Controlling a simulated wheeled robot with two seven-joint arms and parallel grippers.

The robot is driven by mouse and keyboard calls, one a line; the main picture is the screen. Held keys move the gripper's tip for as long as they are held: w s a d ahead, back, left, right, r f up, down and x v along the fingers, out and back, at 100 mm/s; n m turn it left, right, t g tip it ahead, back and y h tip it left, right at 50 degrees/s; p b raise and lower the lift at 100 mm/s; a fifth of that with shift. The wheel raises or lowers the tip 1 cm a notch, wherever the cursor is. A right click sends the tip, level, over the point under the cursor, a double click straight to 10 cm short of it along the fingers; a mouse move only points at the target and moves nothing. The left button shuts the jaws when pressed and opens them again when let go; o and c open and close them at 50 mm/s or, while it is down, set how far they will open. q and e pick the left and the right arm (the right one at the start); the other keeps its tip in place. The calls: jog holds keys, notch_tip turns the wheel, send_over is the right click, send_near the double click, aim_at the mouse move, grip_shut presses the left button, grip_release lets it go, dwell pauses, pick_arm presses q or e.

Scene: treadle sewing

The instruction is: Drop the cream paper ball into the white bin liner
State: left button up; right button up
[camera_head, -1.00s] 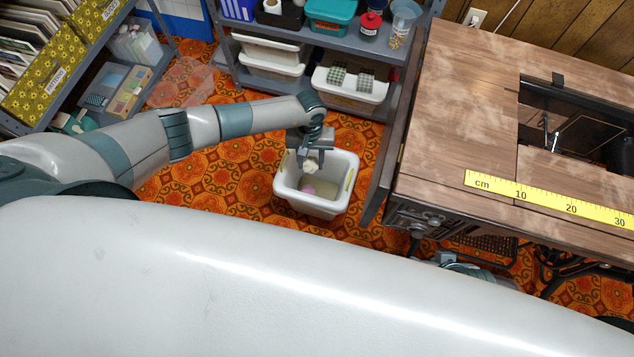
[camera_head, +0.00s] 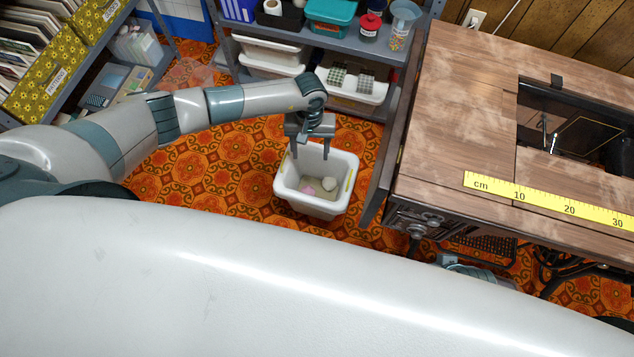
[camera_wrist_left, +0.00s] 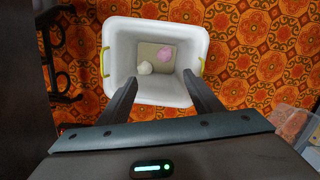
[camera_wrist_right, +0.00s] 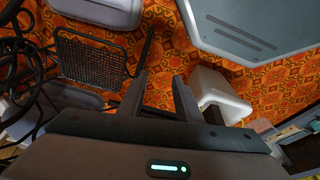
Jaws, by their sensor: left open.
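The white bin liner (camera_head: 318,208) shows as a white open-topped bin with yellow handles on the floor; it also shows in the left wrist view (camera_wrist_left: 122,38). The cream paper ball (camera_head: 330,184) lies inside it on the bottom, beside a pink ball (camera_head: 309,189). In the left wrist view the cream ball (camera_wrist_left: 145,68) is left of the pink one (camera_wrist_left: 165,55). My left gripper (camera_head: 310,157) is open and empty above the bin's far side, fingers pointing down.
A wooden sewing table (camera_head: 450,110) with a yellow tape (camera_head: 545,199) stands right of the bin. A shelf with boxes (camera_head: 355,82) stands behind. In the right wrist view a black treadle plate (camera_wrist_right: 92,68) and cables are near. Patterned floor lies open left of the bin.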

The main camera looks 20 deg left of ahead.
pick_arm(q)
notch_tip(320, 180, up, 11)
jog(key=w, duration=0.1)
jog(key=shift+w+a+r, duration=0.15)
jog(key=shift+w+r, duration=0.05)
dwell(0.9)
jog(key=shift+s, duration=0.15)
